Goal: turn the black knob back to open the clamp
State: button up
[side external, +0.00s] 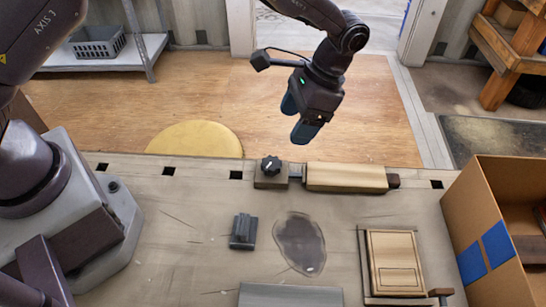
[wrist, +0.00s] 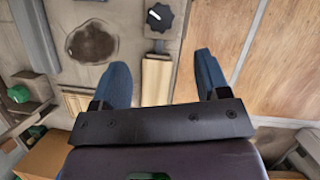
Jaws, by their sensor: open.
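The black knob (side external: 270,165) sits on top of a small block at the far edge of the bench, with a white mark on it. In the wrist view the knob (wrist: 159,17) is near the top, beyond my fingertips. The clamp (side external: 340,177) runs right from the knob block along the bench edge, with a pale wooden bar and a dark end piece. My gripper (side external: 297,119) is open and empty, in the air above and to the right of the knob. Its two blue fingers (wrist: 160,72) are spread wide in the wrist view and touch nothing.
A small dark grey block (side external: 244,232) and a dark stain (side external: 299,243) lie on the bench (side external: 185,225). A wooden panel (side external: 394,262) is at the front right, beside a cardboard box (side external: 480,235). A grey plate (side external: 290,295) is at the near edge. The air around the knob is clear.

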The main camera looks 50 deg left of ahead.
aim_at(272, 162)
jog(key=x, duration=1.1)
jog(key=shift+f, duration=0.1)
jog(key=c, duration=0.9)
jog(key=shift+c, duration=0.2)
